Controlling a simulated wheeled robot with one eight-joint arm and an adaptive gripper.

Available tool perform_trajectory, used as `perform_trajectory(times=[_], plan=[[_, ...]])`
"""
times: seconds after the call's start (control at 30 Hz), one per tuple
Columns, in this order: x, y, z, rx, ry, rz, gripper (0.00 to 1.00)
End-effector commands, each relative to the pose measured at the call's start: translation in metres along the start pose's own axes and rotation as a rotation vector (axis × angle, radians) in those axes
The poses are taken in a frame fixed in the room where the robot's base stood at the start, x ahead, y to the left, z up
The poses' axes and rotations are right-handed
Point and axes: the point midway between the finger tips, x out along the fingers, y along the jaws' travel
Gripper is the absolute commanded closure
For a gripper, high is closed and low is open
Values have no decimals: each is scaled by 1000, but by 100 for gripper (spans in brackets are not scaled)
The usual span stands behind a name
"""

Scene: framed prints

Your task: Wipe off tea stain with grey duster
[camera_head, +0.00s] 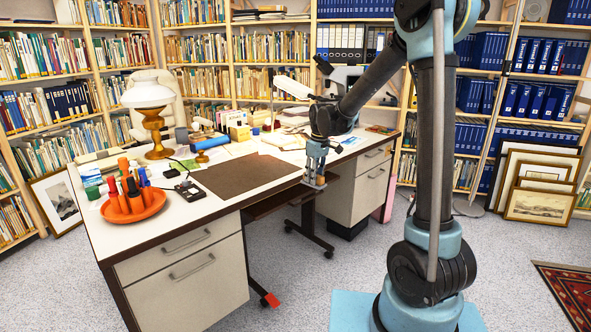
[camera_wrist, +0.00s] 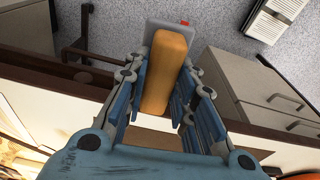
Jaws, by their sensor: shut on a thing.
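My gripper (camera_head: 315,165) hangs fingers-down at the desk's front edge, right of the brown desk pad. In the wrist view my gripper (camera_wrist: 161,82) is shut on the duster (camera_wrist: 167,68), a long block with a tan-orange face and a grey part behind it. Its fingers press on both long sides. The duster seems to be over the front edge of the desk (camera_head: 271,150); I cannot tell if it touches anything. I cannot make out a tea stain for certain in either view.
The desk's left side holds an orange tray (camera_head: 133,209) of bottles, a lamp (camera_head: 149,115) and a black device (camera_head: 189,189). A brown pad (camera_head: 240,175) lies mid-desk. Books and papers crowd the back. Cabinets (camera_head: 358,189) stand under the desk. Framed prints (camera_head: 541,204) lean at right.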

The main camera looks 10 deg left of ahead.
Motion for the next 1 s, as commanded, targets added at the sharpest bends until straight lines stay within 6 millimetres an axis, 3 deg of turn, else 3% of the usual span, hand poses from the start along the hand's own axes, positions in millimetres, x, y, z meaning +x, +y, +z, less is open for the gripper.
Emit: perform_trajectory(times=[0.3, 0.6, 0.8, 1.0], plan=[[62, 98, 80, 378, 0, 47, 100], [122, 183, 164, 751, 2, 91, 100], [152, 222, 208, 932, 3, 113, 100], [165, 235, 226, 1006, 3, 122, 100]])
